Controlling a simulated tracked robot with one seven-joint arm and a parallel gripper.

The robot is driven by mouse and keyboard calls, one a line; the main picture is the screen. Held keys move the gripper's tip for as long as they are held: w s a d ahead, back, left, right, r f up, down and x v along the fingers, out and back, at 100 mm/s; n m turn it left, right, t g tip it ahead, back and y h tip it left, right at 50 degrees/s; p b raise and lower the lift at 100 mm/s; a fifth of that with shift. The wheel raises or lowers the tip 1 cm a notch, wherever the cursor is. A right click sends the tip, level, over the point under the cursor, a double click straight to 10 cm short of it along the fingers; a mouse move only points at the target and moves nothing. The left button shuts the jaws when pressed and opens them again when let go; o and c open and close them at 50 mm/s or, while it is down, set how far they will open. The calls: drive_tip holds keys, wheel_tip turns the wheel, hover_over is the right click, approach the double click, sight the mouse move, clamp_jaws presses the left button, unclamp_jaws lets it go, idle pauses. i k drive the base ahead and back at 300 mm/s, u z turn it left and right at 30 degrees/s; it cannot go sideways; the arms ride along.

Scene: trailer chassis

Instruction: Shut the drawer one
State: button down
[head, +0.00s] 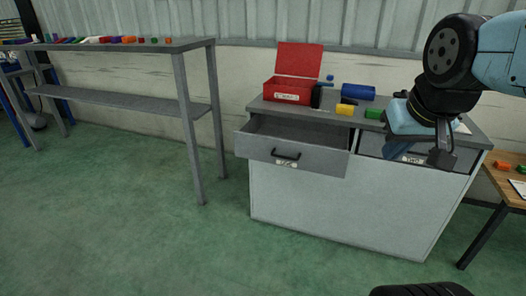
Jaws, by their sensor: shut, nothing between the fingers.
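Drawer one (323,166) is the left drawer of the grey cabinet (340,207) in the head view. It is pulled out, with its inside partly visible and a dark handle (285,155) above a small label on its front. My gripper (440,158) is shut and empty, to the right of drawer one and apart from it. It hangs in front of the right drawer (385,150), labelled two, which looks closed and is partly hidden by my arm.
A grey shelf table (130,46) stands left. A wooden table (512,180) stands right. The green floor in front is clear.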

sight(317, 147)
drive_tip(key=z, duration=0.1)
drive_tip(key=i, duration=1)
drive_tip(key=u, duration=0.1)
